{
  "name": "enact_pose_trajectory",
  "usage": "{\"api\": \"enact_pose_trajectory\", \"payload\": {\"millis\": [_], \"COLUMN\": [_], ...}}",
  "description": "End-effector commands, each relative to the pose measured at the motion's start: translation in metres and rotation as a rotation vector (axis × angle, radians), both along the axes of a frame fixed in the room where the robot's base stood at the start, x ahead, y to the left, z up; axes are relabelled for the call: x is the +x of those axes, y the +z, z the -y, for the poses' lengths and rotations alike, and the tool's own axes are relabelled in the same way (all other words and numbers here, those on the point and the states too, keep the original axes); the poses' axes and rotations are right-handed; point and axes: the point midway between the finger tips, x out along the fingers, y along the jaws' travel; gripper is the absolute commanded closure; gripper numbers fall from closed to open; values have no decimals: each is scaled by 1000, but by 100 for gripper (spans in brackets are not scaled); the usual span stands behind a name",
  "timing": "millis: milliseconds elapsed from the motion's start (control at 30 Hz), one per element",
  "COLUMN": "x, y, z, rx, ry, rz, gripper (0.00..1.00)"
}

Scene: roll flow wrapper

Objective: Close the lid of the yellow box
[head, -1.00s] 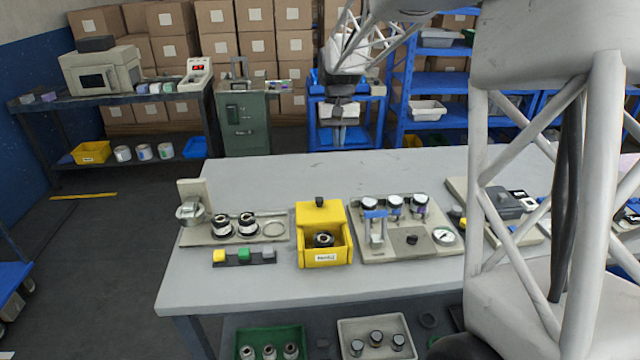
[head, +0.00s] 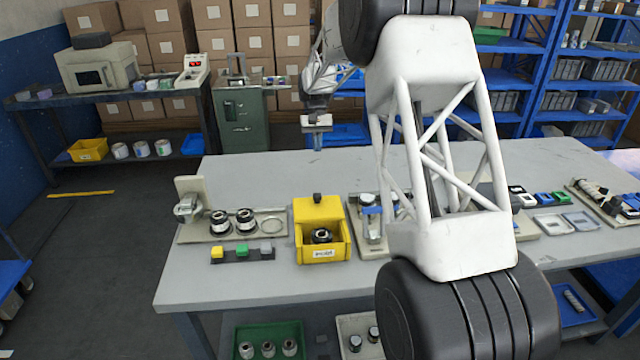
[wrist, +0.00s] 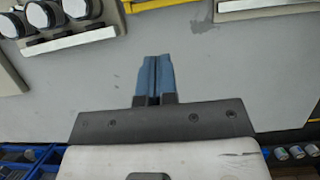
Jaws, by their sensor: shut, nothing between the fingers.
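The yellow box (head: 322,252) stands near the front of the grey table in the head view, with a dark ringed part (head: 321,236) inside. Its yellow lid (head: 318,213) is raised at the back, with a black knob (head: 317,197) on its top edge. My gripper (head: 317,146) is beyond the box, near the table's far edge, apart from the lid. In the wrist view my gripper (wrist: 153,78) has its two blue fingers together and empty above bare tabletop. A yellow strip at the top edge there is probably the box; the rest is out of view.
A plate with rings (head: 232,232) stands left of the box, with coloured buttons (head: 243,252) in front. A fixture plate (head: 370,250) is close on the right, partly hidden by my arm. The tabletop (head: 260,172) behind the box is clear.

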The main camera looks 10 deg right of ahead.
Motion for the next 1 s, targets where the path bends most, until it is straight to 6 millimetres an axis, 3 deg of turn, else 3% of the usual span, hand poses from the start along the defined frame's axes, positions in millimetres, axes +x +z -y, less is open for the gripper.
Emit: {"api": "enact_pose_trajectory", "payload": {"millis": [567,1000], "x": [-2,-20], "y": [-6,-52], "z": [0,0], "rx": [0,0], "ry": [0,0], "rz": [-1,-3], "gripper": [100,100]}}
